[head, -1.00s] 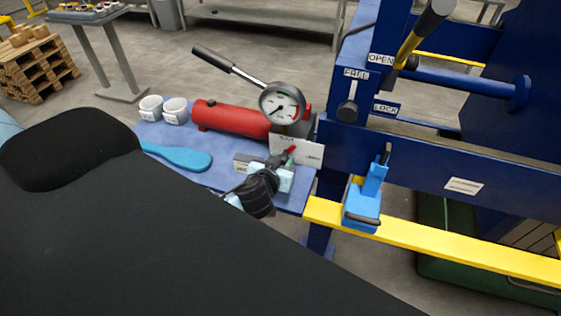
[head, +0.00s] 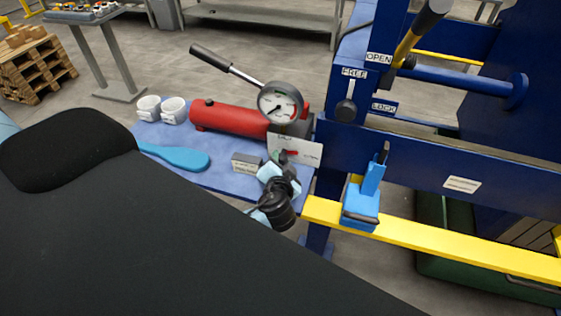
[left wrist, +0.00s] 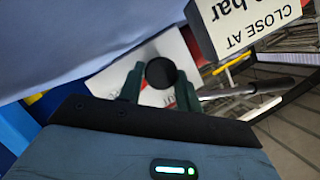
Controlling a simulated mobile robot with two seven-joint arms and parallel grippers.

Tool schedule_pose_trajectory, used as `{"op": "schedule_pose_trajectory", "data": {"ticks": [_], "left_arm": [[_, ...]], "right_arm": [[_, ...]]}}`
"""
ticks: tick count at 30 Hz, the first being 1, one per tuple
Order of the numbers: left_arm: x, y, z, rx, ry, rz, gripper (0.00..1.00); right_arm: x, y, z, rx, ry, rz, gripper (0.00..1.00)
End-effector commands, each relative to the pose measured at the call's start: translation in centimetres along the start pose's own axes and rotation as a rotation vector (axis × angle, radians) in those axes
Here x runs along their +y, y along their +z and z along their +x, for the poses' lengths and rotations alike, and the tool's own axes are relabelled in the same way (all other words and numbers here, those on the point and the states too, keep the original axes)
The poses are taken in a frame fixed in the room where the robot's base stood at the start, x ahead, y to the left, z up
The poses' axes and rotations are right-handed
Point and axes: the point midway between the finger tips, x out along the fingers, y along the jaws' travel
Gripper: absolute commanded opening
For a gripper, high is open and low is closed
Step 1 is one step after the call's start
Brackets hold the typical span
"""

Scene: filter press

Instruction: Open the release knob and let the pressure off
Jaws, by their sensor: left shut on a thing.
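The release knob is a dark round knob (left wrist: 161,73) held between the two fingers of my left gripper (left wrist: 160,88) in the left wrist view. In the head view the left gripper (head: 281,168) is at the front of the white plate (head: 308,150) below the pressure gauge, and mostly hides the knob. A red pointer (head: 291,153) shows there, lying about level. The round gauge (head: 280,103) sits at the end of the red pump cylinder (head: 227,117); its needle is too small to read. My right gripper is not in view.
A small sign block (head: 246,163) stands close left of my left gripper; its "CLOSE AT" face (left wrist: 255,25) shows in the wrist view. A blue paddle (head: 180,157) and two white cups (head: 161,110) share the blue table. The blue press frame (head: 420,160) stands right.

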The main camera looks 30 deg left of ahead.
Motion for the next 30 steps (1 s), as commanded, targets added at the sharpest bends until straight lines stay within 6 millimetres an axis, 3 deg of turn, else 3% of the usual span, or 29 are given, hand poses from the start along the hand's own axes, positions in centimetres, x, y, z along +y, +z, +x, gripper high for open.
{"op": "schedule_pose_trajectory", "data": {"ticks": [12,29,30], "left_arm": [[0.28,0.11,0.03,-0.002,-0.077,0.188,0.12],[0.25,0.07,0.03,0.0,-0.091,0.22,0.12],[0.25,0.07,0.03,0.0,-0.091,0.22,0.36]], "right_arm": [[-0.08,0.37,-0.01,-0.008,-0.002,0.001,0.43],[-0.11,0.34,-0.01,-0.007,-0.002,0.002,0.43],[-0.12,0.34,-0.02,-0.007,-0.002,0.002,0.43]]}}
